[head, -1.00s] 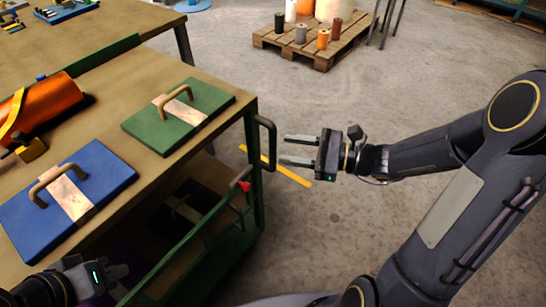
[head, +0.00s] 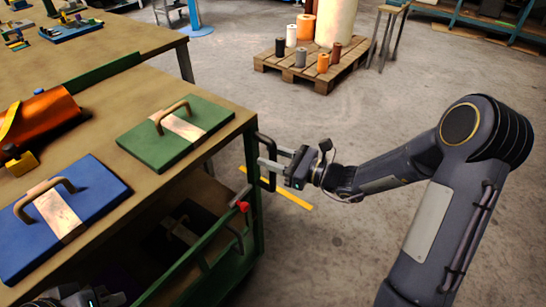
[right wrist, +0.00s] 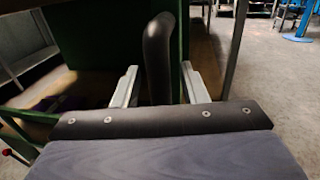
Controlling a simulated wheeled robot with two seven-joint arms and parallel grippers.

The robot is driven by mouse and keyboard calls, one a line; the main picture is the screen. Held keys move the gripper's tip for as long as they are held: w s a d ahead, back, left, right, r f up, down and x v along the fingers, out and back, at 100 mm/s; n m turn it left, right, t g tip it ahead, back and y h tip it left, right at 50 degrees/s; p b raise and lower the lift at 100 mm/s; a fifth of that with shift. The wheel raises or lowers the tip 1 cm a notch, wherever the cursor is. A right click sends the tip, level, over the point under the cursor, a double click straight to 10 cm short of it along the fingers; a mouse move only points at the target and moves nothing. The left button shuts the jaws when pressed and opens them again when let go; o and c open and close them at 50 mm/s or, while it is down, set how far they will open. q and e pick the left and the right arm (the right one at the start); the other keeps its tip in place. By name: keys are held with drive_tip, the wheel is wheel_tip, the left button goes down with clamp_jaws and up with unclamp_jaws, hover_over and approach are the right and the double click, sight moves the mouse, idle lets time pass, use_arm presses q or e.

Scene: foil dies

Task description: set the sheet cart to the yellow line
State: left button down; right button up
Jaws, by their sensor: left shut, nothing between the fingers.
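The sheet cart (head: 222,140) has a green frame and a brown top, and stands at the left in the head view. Its dark upright handle (head: 262,172) is at the right corner and also shows in the right wrist view (right wrist: 158,60). My right gripper (head: 268,157) is open, with one finger on each side of the handle and visible gaps between. The yellow line (head: 292,199) lies on the floor beside the cart's right end, partly hidden behind the handle. My left gripper (head: 112,298) is shut and empty at the bottom left, partly cut off, by the cart's near side.
A green die (head: 150,150) and a blue die (head: 95,190) lie on the cart top, beside an orange roll (head: 45,112). A red knob (head: 243,207) is on the cart's side. A pallet (head: 290,68) with spools stands beyond; floor between is clear.

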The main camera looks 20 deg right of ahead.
clamp_jaws()
